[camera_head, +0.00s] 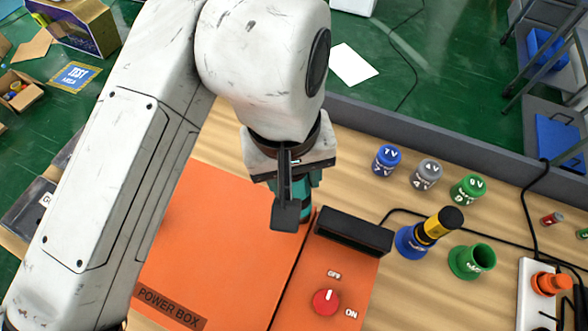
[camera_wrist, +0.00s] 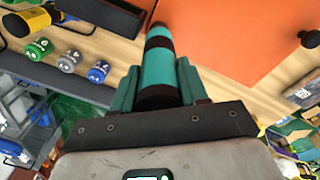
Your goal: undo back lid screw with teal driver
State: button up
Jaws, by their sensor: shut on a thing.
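The teal driver (camera_wrist: 158,75) has dark bands and stands between the fingers of my gripper (camera_wrist: 157,88) in the wrist view. My gripper (camera_head: 291,185) is shut on it; in the head view only a teal part shows behind the dark finger. The driver points down at the far edge of the orange power box (camera_head: 215,235), near the seam of its lid. The box also shows in the wrist view (camera_wrist: 225,30). The back lid screw is hidden by my gripper and the driver, so I cannot tell whether the tip touches it.
A black block (camera_head: 352,232) and red switch knob (camera_head: 326,301) sit on the box's right part. Blue (camera_head: 386,160), grey (camera_head: 426,174) and green (camera_head: 468,189) cells stand behind. A yellow-black driver (camera_head: 438,225) stands in a blue holder; a green holder (camera_head: 472,261) is empty.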

jog(key=shift+r, duration=0.1)
jog(key=shift+r+p, duration=1.75)
jog(key=shift+r, duration=1.7)
